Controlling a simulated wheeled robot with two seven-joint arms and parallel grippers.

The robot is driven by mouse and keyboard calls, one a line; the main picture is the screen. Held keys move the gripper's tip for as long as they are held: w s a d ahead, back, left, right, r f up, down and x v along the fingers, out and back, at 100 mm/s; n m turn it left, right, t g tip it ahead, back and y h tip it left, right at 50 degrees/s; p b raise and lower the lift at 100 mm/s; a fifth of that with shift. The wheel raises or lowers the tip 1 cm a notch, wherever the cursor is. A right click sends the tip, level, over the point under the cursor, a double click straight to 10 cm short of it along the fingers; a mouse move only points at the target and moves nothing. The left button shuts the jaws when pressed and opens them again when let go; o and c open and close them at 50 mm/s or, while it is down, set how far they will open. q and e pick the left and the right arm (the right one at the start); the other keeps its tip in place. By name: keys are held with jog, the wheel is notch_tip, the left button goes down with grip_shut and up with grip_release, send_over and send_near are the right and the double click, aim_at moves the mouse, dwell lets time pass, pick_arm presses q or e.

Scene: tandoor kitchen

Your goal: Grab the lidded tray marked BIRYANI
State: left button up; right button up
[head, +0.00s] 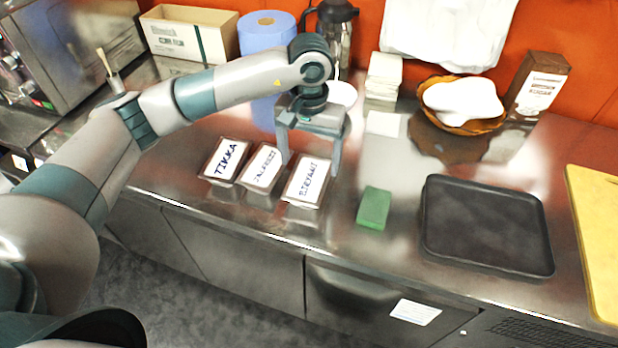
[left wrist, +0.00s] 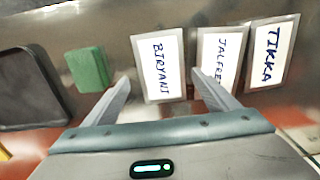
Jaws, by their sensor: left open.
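The lidded tray marked BIRYANI (head: 307,183) is the rightmost of three small trays with white labelled lids on the steel counter. In the left wrist view the BIRYANI tray (left wrist: 159,68) lies beyond and between my open fingers. My left gripper (head: 310,162) is open and empty, above the far end of that tray; its fingers also show in the left wrist view (left wrist: 158,98). The tray marked JALFREZI (head: 262,168), its label partly hidden by a finger in the wrist view, stands beside it. The tray marked TIKKA (head: 225,160) is at the left. My right gripper is not in view.
A green block (head: 374,208) lies right of the trays, then a black tray (head: 487,225) and a yellow board (head: 597,235). Behind stand a blue roll (head: 266,33), a bowl (head: 461,118) and a brown box (head: 538,85). The counter's front edge is close to the trays.

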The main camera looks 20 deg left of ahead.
aim_at(309, 178)
pick_arm(q)
jog(key=shift+f+p, duration=0.3)
jog(key=shift+f, duration=1.15)
jog(key=shift+a+f+p, duration=0.1)
jog(key=shift+f+p, duration=0.7)
jog(key=shift+p, duration=0.2)
notch_tip(309, 178, down, 3)
jog(key=shift+r+p, duration=0.1)
jog(key=shift+p, duration=0.6)
jog(key=shift+w+f, duration=0.15)
jog(key=shift+f, duration=0.25)
jog(key=shift+c, duration=0.5)
jog(key=c, duration=1)
